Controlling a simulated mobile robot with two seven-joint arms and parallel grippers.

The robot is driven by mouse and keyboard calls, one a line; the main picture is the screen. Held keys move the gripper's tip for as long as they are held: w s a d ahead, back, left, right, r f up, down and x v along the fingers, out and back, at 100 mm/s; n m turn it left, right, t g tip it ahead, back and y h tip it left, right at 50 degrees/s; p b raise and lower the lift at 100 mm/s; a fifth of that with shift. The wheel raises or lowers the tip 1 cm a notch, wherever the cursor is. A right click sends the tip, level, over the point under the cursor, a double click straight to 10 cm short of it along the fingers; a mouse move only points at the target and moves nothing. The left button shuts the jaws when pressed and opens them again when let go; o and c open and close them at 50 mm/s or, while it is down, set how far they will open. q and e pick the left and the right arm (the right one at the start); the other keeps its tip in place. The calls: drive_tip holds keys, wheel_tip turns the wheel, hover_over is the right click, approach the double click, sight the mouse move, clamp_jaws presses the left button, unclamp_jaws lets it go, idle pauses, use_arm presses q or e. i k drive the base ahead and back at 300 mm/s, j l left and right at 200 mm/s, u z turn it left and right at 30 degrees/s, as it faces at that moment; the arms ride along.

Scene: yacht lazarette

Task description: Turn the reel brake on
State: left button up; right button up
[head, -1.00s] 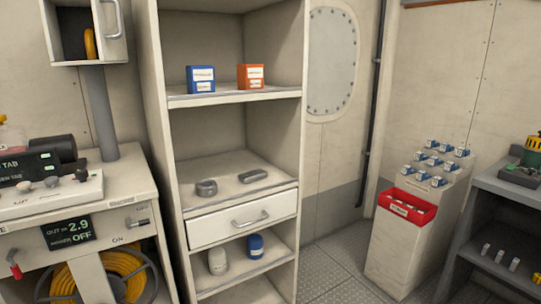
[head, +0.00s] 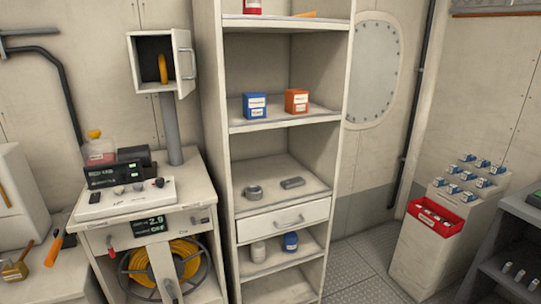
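A reel (head: 198,270) wound with yellow hose or cable (head: 184,252) sits in the open lower part of the cabinet at left. A pale upright post covers part of the reel. A small display (head: 149,226) above it reads 2.9 and a second line that looks like OFF. A red-handled lever (head: 111,243) is on the cabinet front to the left of the display. A small grey fitting (head: 201,221) is to its right. I cannot tell which of these is the reel brake. Neither of my grippers is in view.
The cabinet top holds a white control panel (head: 125,198) with knobs and a black display unit (head: 106,173). A tall shelf unit (head: 230,180) stands right of it. An orange-handled tool (head: 55,246) and a padlock (head: 15,270) lie at far left. Floor shows clear (head: 365,262).

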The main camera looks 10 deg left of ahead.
sight(112, 252)
drive_tip(key=u, duration=1.5)
